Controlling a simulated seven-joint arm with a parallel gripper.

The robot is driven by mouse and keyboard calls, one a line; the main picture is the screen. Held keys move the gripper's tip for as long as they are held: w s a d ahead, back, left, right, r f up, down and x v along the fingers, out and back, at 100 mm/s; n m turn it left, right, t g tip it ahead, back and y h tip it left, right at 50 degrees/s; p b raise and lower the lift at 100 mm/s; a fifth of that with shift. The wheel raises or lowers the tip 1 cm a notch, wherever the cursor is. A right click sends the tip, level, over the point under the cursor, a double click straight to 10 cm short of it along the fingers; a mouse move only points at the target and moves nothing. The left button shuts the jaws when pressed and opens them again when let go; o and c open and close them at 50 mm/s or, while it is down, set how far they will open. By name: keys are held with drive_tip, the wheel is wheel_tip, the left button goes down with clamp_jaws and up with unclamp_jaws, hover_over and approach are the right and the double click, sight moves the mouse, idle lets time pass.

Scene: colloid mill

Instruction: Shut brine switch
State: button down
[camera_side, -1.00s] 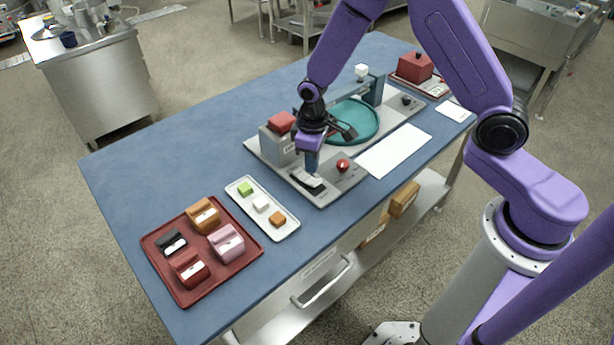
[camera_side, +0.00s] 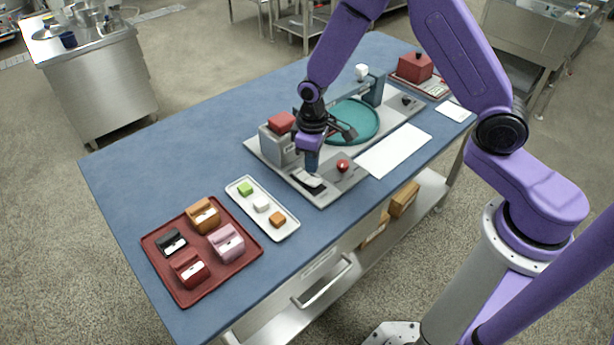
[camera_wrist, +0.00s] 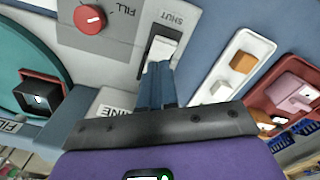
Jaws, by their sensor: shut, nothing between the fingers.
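The brine switch (camera_side: 309,181) is a pale rocker in a dark frame on the grey panel at the front of the machine. In the wrist view the pale rocker (camera_wrist: 164,47) lies just beyond my fingertips, with the word SHUT printed by its far end. My gripper (camera_side: 312,168) points down at the switch; its blue fingers (camera_wrist: 160,72) are together and empty. The fingertips are at the rocker's near part and hide some of it. I cannot tell whether they touch it. A partly hidden label ending in INE (camera_wrist: 113,110) is near the fingers.
A red knob (camera_side: 343,165) marked FILL sits right of the switch. A grey block with a red top (camera_side: 281,123) and a teal round tray (camera_side: 352,122) stand behind. A white tray (camera_side: 240,203) and a red tray (camera_side: 186,299) lie left. Blue table surface is clear at far left.

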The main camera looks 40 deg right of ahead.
sight(312, 180)
drive_tip(key=shift+f, duration=1.95)
idle(1.3)
drive_tip(key=shift+r, duration=3.5)
